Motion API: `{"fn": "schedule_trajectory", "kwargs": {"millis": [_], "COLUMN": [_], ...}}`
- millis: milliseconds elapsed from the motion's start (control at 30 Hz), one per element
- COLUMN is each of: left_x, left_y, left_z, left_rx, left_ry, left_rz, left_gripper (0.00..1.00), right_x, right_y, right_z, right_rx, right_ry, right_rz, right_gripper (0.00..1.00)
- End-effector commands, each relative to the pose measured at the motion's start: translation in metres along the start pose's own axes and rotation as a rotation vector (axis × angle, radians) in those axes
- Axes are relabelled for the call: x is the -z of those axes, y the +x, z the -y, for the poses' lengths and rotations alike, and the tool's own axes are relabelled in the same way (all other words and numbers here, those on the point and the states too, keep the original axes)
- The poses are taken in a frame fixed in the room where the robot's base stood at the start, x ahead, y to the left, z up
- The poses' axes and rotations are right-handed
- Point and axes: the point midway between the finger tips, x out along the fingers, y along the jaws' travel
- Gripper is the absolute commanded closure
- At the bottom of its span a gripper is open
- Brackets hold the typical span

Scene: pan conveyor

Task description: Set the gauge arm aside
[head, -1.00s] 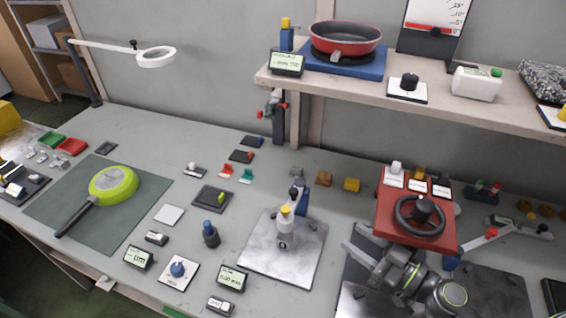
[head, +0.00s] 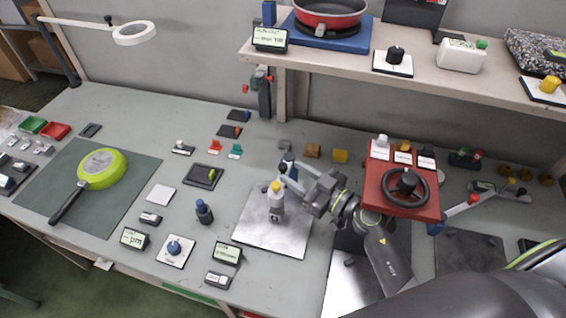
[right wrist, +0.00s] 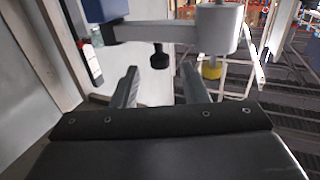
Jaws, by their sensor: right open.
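The right wrist view, which looks upside down, shows the grey arm (right wrist: 185,34), the blue post block (right wrist: 105,10) and a black knob (right wrist: 159,57) ahead of the open fingers (right wrist: 158,84). Nothing is held. My left gripper is not in view.
A red stand with a black handwheel (head: 407,183) is right of the plate, close to my right arm. A dark blue bottle-like piece (head: 204,211) stands to the left. A shelf (head: 440,82) with a red pan hangs over the back. Small blocks (head: 340,156) lie behind.

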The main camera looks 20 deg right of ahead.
Motion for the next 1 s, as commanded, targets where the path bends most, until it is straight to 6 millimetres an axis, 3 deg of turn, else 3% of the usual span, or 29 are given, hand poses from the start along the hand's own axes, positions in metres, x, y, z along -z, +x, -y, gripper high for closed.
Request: {"fn": "schedule_trajectory", "kwargs": {"millis": [100, 300, 667, 933, 1000], "left_x": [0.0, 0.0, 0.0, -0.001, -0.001], "left_y": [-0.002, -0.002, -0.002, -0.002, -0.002], "left_z": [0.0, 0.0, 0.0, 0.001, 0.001], "left_rx": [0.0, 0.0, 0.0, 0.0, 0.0], "left_ry": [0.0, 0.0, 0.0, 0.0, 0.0], "left_rz": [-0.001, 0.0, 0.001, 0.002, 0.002], "left_gripper": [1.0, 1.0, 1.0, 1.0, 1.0], "right_x": [0.001, 0.0, 0.0, 0.0, 0.0], "right_y": [0.022, 0.041, 0.044, 0.044, 0.044], "right_z": [0.001, 0.0, 0.0, 0.0, 0.0], "right_rx": [0.002, 0.001, 0.0, 0.0, 0.0], "right_ry": [0.002, 0.001, 0.0, 0.0, 0.0], "right_rz": [-0.002, -0.001, 0.0, 0.0, 0.0], "right_gripper": [0.6, 0.6, 0.61, 0.96, 1.0]}}
